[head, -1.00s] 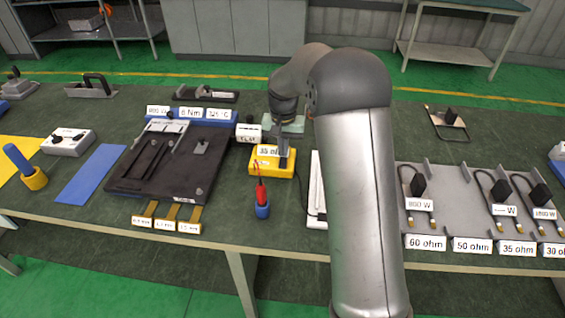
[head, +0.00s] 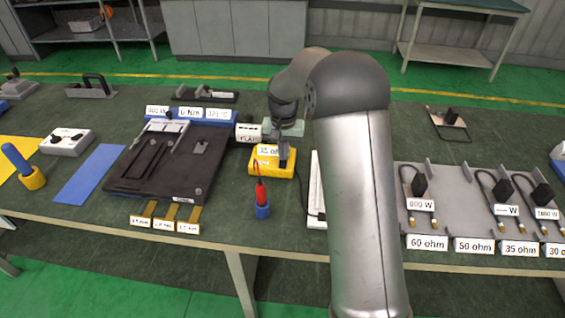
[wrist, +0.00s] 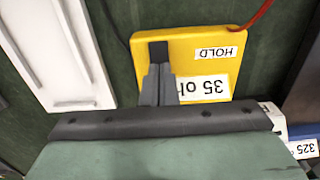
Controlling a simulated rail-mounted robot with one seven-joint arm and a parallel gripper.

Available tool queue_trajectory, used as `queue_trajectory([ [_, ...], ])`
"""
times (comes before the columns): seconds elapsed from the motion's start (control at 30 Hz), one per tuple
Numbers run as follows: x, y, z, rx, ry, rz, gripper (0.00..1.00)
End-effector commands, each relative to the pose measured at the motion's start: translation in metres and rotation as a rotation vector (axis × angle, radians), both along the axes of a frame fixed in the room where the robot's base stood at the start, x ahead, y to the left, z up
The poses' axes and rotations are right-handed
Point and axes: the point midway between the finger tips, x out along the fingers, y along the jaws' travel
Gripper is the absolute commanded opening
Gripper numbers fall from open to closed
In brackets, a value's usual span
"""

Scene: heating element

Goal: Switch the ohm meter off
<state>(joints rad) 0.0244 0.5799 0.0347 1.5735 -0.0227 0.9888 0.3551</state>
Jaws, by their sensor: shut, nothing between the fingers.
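The ohm meter (head: 260,165) is a yellow box on the workbench. In the head view my gripper (head: 285,160) points down onto the meter's right part.
A red probe in a blue holder (head: 262,208) stands in front of the meter. A black fixture plate (head: 150,178) lies to the left. A white panel (head: 316,200) is close on the right. A grey tray (head: 455,225) with heating elements is further right.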

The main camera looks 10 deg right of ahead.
Motion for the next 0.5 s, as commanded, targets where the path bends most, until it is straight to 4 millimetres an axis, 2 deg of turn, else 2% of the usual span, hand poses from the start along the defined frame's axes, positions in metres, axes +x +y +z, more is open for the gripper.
queue_trajectory([
  [0.5,-0.0003,0.0001,-0.0085,0.0,0.001,0.0,0.0],
])
